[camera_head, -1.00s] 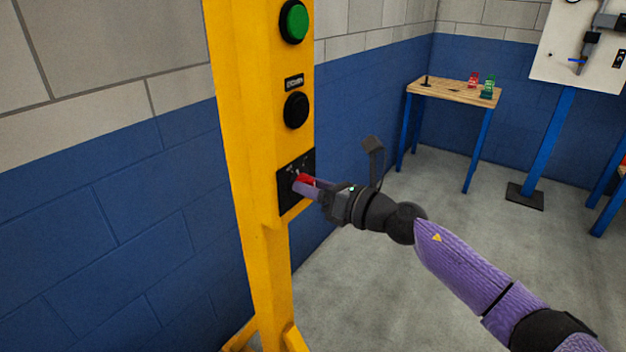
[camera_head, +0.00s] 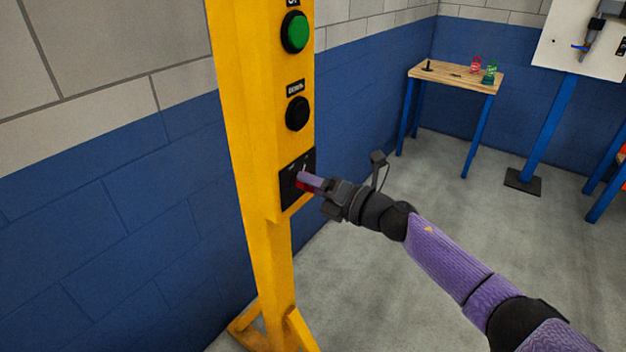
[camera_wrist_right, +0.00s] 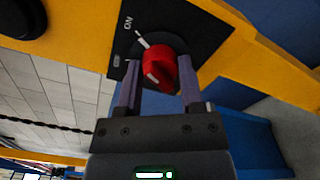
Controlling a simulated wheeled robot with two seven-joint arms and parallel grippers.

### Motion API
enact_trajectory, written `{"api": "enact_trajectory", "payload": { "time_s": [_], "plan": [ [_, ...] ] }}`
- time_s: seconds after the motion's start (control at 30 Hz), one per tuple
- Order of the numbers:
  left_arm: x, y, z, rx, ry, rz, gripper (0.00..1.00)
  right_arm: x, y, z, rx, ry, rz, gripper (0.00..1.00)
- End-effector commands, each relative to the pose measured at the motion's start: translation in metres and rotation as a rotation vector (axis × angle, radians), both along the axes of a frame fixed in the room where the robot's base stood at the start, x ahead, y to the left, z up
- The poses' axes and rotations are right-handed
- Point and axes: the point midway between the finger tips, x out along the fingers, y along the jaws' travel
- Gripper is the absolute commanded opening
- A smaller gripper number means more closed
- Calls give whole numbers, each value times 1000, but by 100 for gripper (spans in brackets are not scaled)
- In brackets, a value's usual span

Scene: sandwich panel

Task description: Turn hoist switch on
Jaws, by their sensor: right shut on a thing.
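The hoist switch is a red rotary knob (camera_wrist_right: 160,66) on a black plate (camera_wrist_right: 203,38) low on the yellow control post (camera_head: 243,130). In the right wrist view an ON label and a white tick show on the plate above the knob, and a smaller label lies left of it. The knob's exact angle against these marks is hard to tell. My right gripper (camera_head: 308,182) is at the plate, its two fingers on either side of the knob and shut on it. In the head view the fingers hide most of the knob. My left gripper is not in view.
A green button (camera_head: 296,32) and a black DOWN button (camera_head: 297,113) sit above the plate. A wooden-topped table (camera_head: 455,78) with small red and green items stands at the back right, near a white panel (camera_head: 575,40). Open floor lies between.

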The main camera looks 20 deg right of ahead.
Motion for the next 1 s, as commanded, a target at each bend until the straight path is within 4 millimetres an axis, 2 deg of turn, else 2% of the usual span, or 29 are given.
{"api": "enact_trajectory", "payload": {
  "time_s": [0.6, 0.63, 0.7, 0.8, 1.0],
  "plan": [
    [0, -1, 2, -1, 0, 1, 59, 0, 0, 0, 34, 25, -2, 0],
    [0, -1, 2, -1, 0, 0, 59, 0, 0, 0, 34, 25, -2, 50],
    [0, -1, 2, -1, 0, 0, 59, 0, 0, 0, 33, 25, -1, 65],
    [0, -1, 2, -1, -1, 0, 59, 0, 0, 0, 33, 25, -1, 83],
    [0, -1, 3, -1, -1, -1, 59, 0, 0, 0, 32, 24, -1, 83]
  ]
}}
